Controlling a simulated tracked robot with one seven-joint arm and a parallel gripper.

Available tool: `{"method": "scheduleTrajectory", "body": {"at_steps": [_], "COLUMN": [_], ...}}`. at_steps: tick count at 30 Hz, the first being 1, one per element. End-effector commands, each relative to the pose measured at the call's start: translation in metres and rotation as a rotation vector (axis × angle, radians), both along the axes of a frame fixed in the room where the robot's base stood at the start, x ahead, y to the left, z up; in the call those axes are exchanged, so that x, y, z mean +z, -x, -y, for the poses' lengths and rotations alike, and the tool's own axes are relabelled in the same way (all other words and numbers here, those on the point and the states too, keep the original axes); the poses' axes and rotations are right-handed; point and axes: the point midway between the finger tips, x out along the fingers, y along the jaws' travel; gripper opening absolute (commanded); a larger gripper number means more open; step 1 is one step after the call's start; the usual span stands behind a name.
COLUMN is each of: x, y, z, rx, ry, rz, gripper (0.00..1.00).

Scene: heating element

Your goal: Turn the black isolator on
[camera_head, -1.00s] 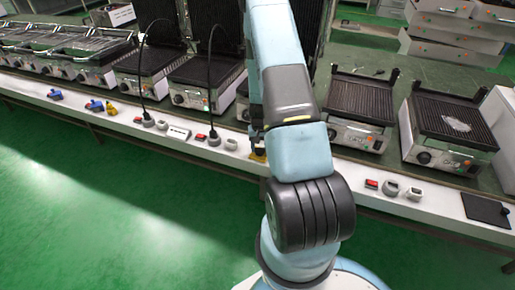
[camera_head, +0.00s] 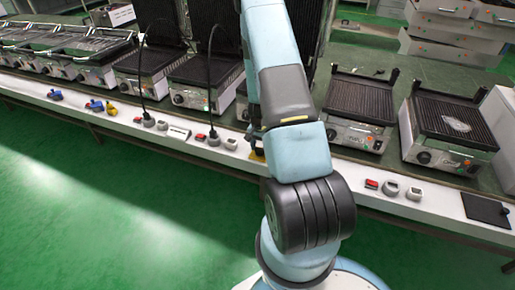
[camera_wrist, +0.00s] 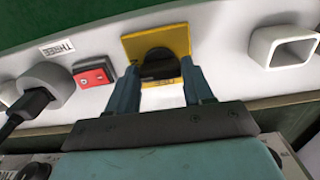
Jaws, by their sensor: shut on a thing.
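The black isolator (camera_wrist: 158,62) is a round black knob with a raised grip bar on a square yellow plate (camera_wrist: 177,35), seen in the wrist view. Its bar lies roughly across the picture. My gripper (camera_wrist: 159,70) has one finger at each end of the bar and is shut on it. In the head view the yellow plate (camera_head: 257,156) shows at the front strip of the bench, partly hidden by my gripper (camera_head: 254,140) and arm.
In the wrist view a red switch (camera_wrist: 94,75), a plugged grey socket (camera_wrist: 48,84) and a "THREE" label (camera_wrist: 57,48) lie left. An empty white housing (camera_wrist: 283,47) stands right. Contact grills (camera_head: 362,105) line the bench behind.

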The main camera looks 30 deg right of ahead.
Motion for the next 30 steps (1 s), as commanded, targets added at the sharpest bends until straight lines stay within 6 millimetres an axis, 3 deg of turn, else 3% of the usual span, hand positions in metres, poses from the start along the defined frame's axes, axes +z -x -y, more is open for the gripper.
{"method": "scheduleTrajectory", "body": {"at_steps": [7, 8, 15, 23, 30], "x": [-0.002, -0.002, -0.001, 0.001, 0.022], "y": [0.004, 0.004, 0.002, 0.001, -0.001], "z": [-0.001, -0.001, 0.0, 0.0, 0.0], "rx": [-0.002, -0.002, 0.0, 0.001, 0.002], "ry": [-0.003, -0.003, -0.002, 0.0, 0.001], "rz": [-0.009, -0.009, -0.004, -0.001, 0.002], "gripper": [0.21, 0.54, 0.77, 0.77, 0.77]}}
